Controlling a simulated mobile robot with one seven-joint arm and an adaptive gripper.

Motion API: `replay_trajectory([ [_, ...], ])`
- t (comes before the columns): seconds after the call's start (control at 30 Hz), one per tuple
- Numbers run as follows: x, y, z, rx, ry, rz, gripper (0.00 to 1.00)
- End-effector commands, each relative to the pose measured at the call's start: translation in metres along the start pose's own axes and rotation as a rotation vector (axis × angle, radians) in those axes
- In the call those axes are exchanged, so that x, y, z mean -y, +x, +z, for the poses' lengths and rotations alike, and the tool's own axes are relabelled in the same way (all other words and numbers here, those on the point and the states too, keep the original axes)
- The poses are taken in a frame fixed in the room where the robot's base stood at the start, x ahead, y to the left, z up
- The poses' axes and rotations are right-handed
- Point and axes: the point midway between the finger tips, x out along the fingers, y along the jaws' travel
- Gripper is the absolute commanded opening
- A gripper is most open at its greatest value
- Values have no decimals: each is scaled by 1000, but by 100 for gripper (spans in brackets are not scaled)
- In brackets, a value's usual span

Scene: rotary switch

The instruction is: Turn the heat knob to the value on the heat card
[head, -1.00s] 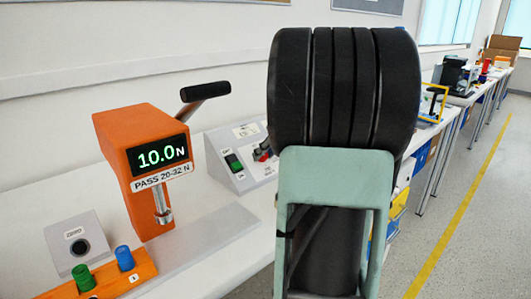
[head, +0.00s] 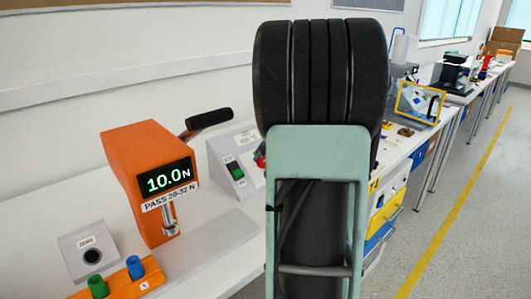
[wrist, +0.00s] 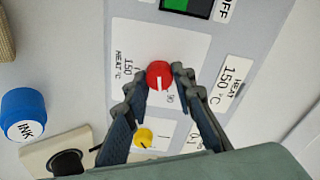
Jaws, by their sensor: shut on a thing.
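The red heat knob (wrist: 159,75) shows in the wrist view on a white dial plate marked "HEAT °C", with 150 on the left and 90 on the right. A white line on the knob points down in the picture. My gripper (wrist: 160,81) is shut on the knob, one finger on each side. The heat card (wrist: 235,85) to the right reads 150 °C. In the head view my arm hides the gripper and most of the sloped control panel (head: 222,150). A bit of red shows at the arm's edge.
A yellow knob (wrist: 143,137) sits below the red one, between the fingers. A green switch (head: 235,170) is on the panel. An orange force tester (head: 140,165) with a black-handled lever stands to the left, with a blue peg (head: 135,267) and a green peg before it.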

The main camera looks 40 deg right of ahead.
Motion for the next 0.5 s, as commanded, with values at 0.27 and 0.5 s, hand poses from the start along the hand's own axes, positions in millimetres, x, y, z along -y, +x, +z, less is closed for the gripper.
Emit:
replay_trajectory([
  [0.27, 2, -3, -1, 16, 261, 27, 0],
  [0.5, 2, -4, -1, 29, 488, 48, 0],
])
